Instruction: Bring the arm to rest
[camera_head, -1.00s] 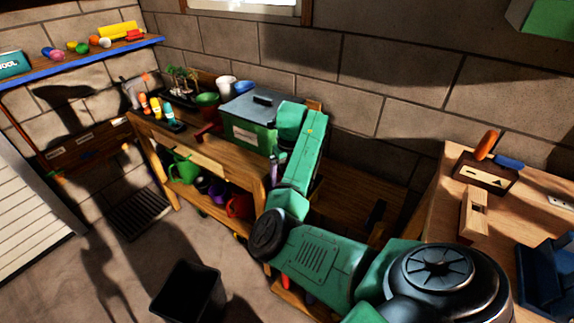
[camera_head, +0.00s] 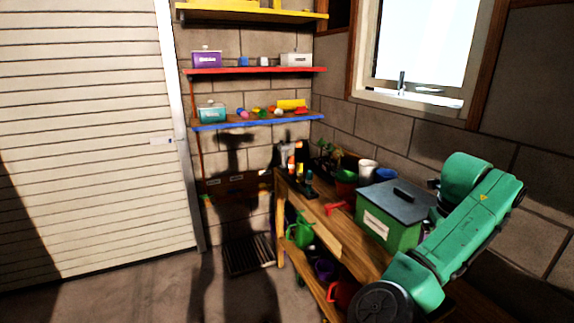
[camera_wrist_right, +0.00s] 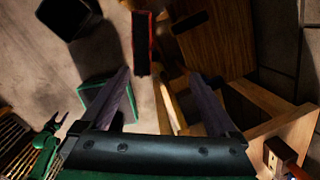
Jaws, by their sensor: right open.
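My right arm (camera_head: 465,225) is green and reaches in from the lower right in the head view, bent upward beside the workbench. Its gripper is mostly hidden there behind the arm. In the right wrist view my right gripper (camera_wrist_right: 158,74) shows two dark fingers spread apart with nothing held between them. A red-edged dark object (camera_wrist_right: 142,42) shows beyond the fingertips, apart from them. My left gripper is in neither view.
A wooden workbench (camera_head: 322,232) carries a green box with a grey lid (camera_head: 390,215), a red trowel-like tool (camera_head: 334,208), bottles and pots. Shelves (camera_head: 255,122) hang on the back wall. A white slatted door (camera_head: 90,140) stands left. The floor (camera_head: 140,295) before it is clear.

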